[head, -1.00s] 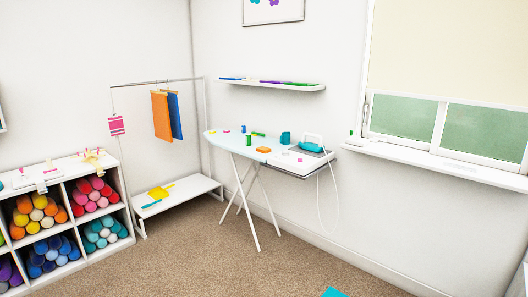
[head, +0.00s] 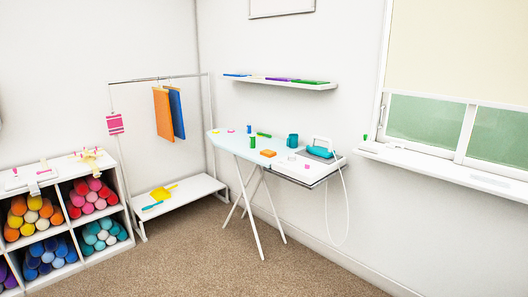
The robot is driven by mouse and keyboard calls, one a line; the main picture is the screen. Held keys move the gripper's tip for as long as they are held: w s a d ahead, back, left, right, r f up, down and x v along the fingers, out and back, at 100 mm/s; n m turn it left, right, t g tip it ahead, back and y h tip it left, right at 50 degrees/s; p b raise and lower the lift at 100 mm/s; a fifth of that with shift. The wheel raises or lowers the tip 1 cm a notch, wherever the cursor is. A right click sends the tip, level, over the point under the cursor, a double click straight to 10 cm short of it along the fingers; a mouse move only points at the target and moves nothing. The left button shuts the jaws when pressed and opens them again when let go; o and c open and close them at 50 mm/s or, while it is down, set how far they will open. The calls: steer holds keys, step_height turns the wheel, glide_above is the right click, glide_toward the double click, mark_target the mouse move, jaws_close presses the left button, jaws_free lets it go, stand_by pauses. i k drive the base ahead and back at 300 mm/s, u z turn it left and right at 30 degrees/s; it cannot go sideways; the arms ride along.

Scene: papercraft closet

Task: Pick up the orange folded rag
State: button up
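A small flat orange item (head: 268,153), which looks like the orange folded rag, lies on the ironing board (head: 228,143) near its right part. It is small in the picture, so its folds cannot be made out. A green spool-like item (head: 252,142) stands just behind and left of it. A teal mug (head: 292,140) stands behind it to the right. My gripper is not in view.
A teal iron (head: 320,152) with a hanging cord sits at the board's right end. A larger orange cloth (head: 162,114) hangs on the rack beside a blue one. A low white bench (head: 190,196) stands left of the board. Carpet in front is clear.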

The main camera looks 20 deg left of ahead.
mark_target(268, 153)
steer(key=u, duration=0.4)
steer(key=i, duration=1)
steer(key=u, duration=0.8)
steer(key=i, duration=0.85)
steer(key=u, duration=0.9)
steer(key=i, duration=1.15)
steer(key=u, duration=0.45)
